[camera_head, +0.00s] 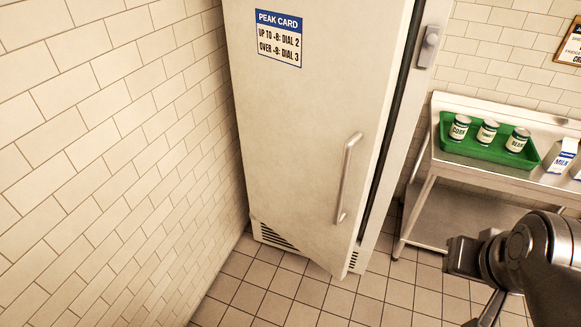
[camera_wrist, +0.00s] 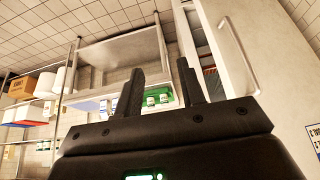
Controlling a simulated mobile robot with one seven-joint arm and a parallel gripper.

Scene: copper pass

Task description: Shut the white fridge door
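The white fridge door (camera_head: 300,130) stands ajar in the head view, with a dark gap along its right edge beside the fridge frame. Its long vertical handle (camera_head: 347,180) is near that edge. In the wrist view, which is turned upside down, the door (camera_wrist: 275,70) and handle (camera_wrist: 240,57) are on the right, and a strip of the fridge's inside shows left of the door. My gripper (camera_wrist: 160,67) is open, with nothing between its fingers, and apart from the door. My arm shows at the lower right of the head view, right of the door.
A steel table (camera_head: 450,107) stands right of the fridge, bearing a green tray (camera_head: 470,150) with three cans, and a milk carton (camera_head: 562,156). A tiled wall (camera_head: 100,150) is close on the left. The tiled floor (camera_head: 290,290) before the door is clear.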

